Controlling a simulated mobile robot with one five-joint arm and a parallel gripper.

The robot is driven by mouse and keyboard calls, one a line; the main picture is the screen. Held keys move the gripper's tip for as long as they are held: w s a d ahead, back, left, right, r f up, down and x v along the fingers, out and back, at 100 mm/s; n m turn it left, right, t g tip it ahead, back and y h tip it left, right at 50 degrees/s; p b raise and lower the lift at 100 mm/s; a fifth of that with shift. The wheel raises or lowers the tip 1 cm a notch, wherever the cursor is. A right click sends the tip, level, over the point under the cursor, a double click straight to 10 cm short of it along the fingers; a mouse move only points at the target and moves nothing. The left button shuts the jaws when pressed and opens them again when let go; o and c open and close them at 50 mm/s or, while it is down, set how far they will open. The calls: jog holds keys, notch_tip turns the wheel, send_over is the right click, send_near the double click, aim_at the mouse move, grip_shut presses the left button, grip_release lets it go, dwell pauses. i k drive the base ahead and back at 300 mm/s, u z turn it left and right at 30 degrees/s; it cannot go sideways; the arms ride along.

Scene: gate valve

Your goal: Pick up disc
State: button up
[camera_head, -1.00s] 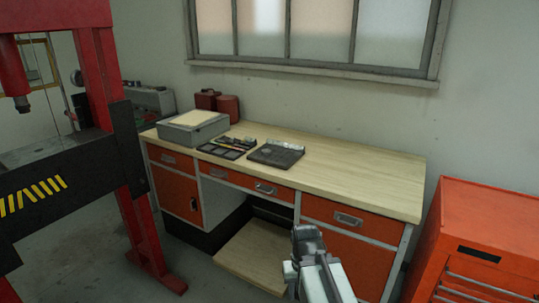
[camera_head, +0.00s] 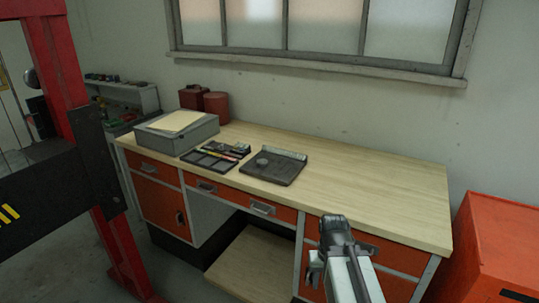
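A small round grey piece, which looks like the disc (camera_head: 262,162), lies on a dark tray (camera_head: 285,172) on the wooden workbench. It is small in the picture, so its details are hard to make out. My gripper (camera_head: 335,222) is in front of the bench, near its front edge, in the lower middle of the view. It is apart from the disc, which lies farther back and to the left. The fingers are dark and seen from behind, so whether they are open or shut does not show.
Left of the dark tray lies a black organizer (camera_head: 212,160) with small items. A grey box (camera_head: 177,132) and red canisters (camera_head: 216,107) stand at the back left. The right half of the bench top (camera_head: 385,187) is clear. A red press (camera_head: 75,150) stands left, an orange cabinet (camera_head: 500,250) right.

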aim_at(261, 163)
jog(key=u, duration=0.05)
jog(key=i, duration=0.85)
jog(key=u, duration=0.9)
jog(key=i, duration=0.7)
jog(key=u, duration=0.5)
jog(key=k, duration=0.7)
jog(key=u, duration=0.2)
jog(key=i, duration=0.7)
jog(key=z, duration=0.05)
